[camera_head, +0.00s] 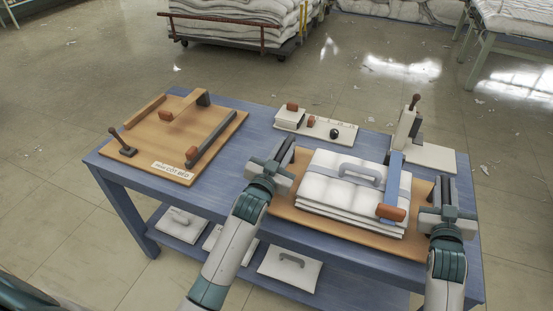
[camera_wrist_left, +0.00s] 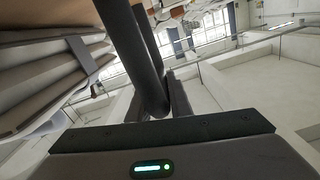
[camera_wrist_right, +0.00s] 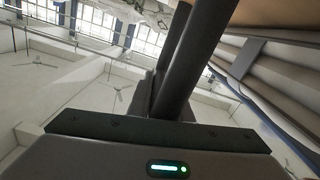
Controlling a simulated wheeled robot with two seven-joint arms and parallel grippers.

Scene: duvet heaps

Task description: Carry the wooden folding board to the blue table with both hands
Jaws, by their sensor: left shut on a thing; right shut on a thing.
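The wooden folding board (camera_head: 283,207) is over the right half of the blue table (camera_head: 241,160). A strapped stack of white folded cloth (camera_head: 322,190) lies on it, with a grey handle on top and a blue strap arm with an orange end (camera_head: 391,212) across it. My left gripper (camera_head: 279,160) is shut on the dark handle at the board's left end. My right gripper (camera_head: 444,197) is shut on the handle at the right end. The handle bars also show in the left wrist view (camera_wrist_left: 130,50) and right wrist view (camera_wrist_right: 187,60). I cannot tell whether the board touches the tabletop.
Another wooden board with a label (camera_head: 168,140) and clamp bars occupies the table's left half. A small white block set (camera_head: 315,125) and a white stand (camera_head: 404,130) stand behind the held board. White handled pads (camera_head: 290,268) lie on the lower shelf. A bedding cart (camera_head: 238,30) stands behind.

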